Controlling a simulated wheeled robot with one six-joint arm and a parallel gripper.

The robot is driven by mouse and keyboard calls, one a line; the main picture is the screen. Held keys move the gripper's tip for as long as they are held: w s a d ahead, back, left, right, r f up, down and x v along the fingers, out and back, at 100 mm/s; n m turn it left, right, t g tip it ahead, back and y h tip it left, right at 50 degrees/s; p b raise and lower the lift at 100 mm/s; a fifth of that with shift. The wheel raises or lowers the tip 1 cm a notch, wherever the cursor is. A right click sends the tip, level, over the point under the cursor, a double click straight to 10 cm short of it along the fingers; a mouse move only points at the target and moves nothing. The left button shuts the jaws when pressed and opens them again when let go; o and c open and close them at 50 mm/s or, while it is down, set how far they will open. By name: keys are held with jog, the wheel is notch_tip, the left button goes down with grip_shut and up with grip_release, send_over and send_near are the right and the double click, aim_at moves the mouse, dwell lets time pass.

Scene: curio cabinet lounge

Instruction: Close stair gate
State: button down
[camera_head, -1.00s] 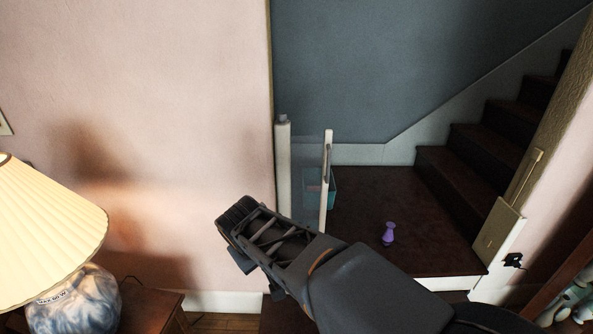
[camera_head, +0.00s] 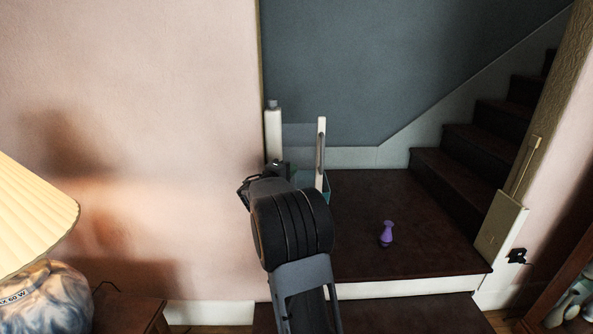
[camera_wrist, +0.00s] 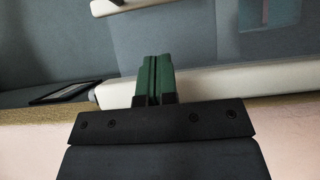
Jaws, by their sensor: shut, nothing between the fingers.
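The stair gate stands open, folded back over the dark landing. In the head view its white hinge-side post (camera_head: 273,134) is by the wall corner, and its white free-end bar (camera_head: 321,140) stands to the right. A greyish see-through panel (camera_head: 299,137) spans between them. My gripper is mostly hidden behind my own wrist in the head view, in front of the gate's lower left part. In the wrist view the green fingertips (camera_wrist: 154,80) are shut and empty, over the white post (camera_wrist: 225,80). Whether they touch it I cannot tell. The free-end bar shows at the top (camera_wrist: 125,5).
A purple vase-like object (camera_head: 387,234) stands on the landing (camera_head: 420,255). Dark stairs (camera_head: 465,150) rise to the right. A beige latch-side post (camera_head: 500,230) is at the right wall. A lamp (camera_head: 35,215) stands on a wooden table (camera_head: 125,310) at lower left.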

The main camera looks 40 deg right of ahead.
jog(key=d+p, duration=0.1)
jog(key=d, duration=1)
jog(key=shift+w+d+p, duration=0.15)
jog(key=shift+p, duration=0.15)
